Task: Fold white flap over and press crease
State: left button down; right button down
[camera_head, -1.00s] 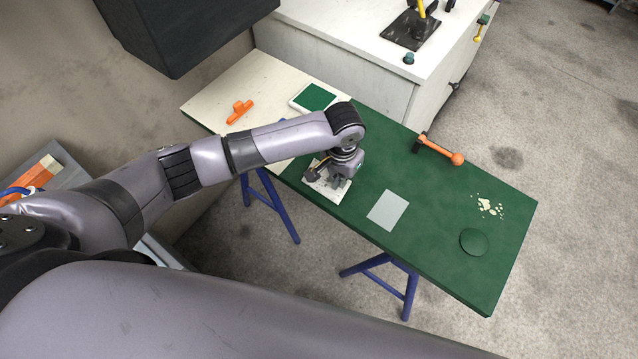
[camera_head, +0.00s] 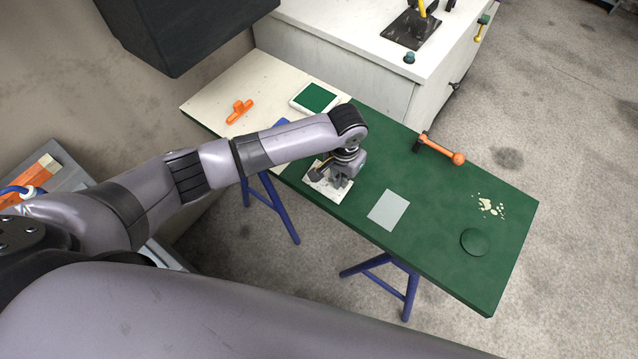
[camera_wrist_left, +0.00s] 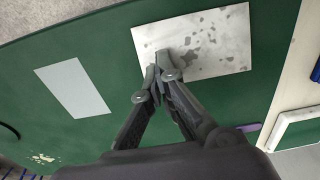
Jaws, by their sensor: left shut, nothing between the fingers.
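A white sheet with grey spots (camera_head: 320,186) lies on the green part of the bench near its front edge. It also shows in the left wrist view (camera_wrist_left: 215,42), flat, with no fold line that I can make out. My left gripper (camera_head: 340,183) is over the sheet, pointing down. In the left wrist view its fingertips (camera_wrist_left: 160,73) are together and empty, over the sheet's edge. I cannot tell whether they touch it. The gripper hides part of the sheet in the head view. My right gripper is not in view.
A plain light grey sheet (camera_head: 388,210) lies to the right on the green top (camera_head: 430,235). Further right are a green disc (camera_head: 474,242) and pale crumbs (camera_head: 488,206). An orange-handled tool (camera_head: 440,150) lies at the back edge. A white-framed green pad (camera_head: 315,97) and orange clip (camera_head: 240,110) lie left.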

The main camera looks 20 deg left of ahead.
pick_arm(q)
jog(key=shift+f, duration=0.1)
jog(key=shift+w+d+f, duration=0.1)
jog(key=shift+w+f, duration=0.1)
jog(key=shift+f, duration=0.7)
dwell(0.8)
jog(key=r+p, duration=0.7)
jog(key=p, duration=0.1)
jog(key=shift+s+r, duration=0.1)
jog(key=shift+s, duration=0.1)
dwell(0.4)
